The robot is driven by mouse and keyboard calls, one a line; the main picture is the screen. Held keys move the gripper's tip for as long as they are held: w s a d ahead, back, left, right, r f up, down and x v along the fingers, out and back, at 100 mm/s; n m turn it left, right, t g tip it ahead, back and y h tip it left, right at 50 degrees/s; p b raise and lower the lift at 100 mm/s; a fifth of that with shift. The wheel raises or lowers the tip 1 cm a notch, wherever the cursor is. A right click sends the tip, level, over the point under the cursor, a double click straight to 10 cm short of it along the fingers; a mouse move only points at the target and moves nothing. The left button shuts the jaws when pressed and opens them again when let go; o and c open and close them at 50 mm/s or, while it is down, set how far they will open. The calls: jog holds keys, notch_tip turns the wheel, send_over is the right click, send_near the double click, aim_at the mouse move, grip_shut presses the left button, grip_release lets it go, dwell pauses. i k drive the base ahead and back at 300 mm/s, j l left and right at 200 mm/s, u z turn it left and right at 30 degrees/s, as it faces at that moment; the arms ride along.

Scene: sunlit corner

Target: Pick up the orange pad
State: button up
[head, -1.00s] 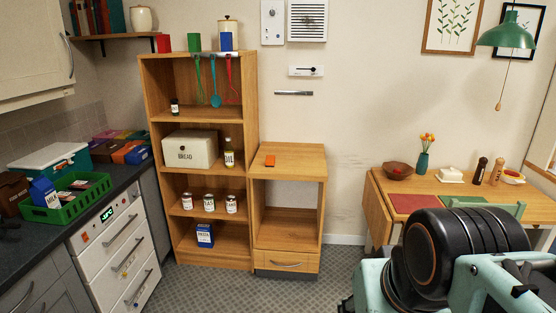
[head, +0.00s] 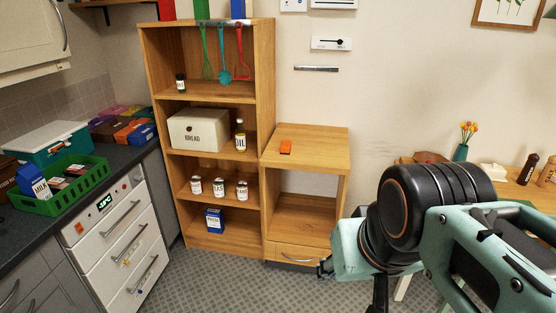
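The orange pad (head: 286,147) is a small flat orange block. It lies on top of the low wooden cabinet (head: 325,142), towards its left side, with nothing touching it. My arm fills the lower right of the head view. The end of my gripper (head: 325,267) shows as a small dark part at the left of the arm, in front of the cabinet's lower front and below the pad's level. It is apart from the pad. Its fingers are too small and hidden to tell whether they are open.
A tall wooden shelf (head: 264,120) stands against the cabinet's left side, holding a bread box (head: 199,130), an oil bottle (head: 240,137) and several cans. A dining table (head: 530,189) is at the right. A metal rail (head: 316,69) is on the wall above. Floor (head: 225,285) in front is clear.

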aim_at(286, 147)
jog(key=i+l, duration=0.15)
jog(key=i, duration=0.3)
jog(key=i+l+u, duration=0.1)
jog(key=i, duration=0.35)
jog(key=i+l, duration=0.25)
jog(key=i, duration=0.2)
jog(key=i+l+u, duration=0.1)
jog(key=i, duration=0.35)
jog(key=i+l+u, duration=0.1)
jog(key=i+l, duration=0.25)
jog(key=i+l+u, duration=0.15)
jog(key=i, duration=0.25)
jog(key=i+l+z, duration=0.2)
jog(key=k+j, duration=0.1)
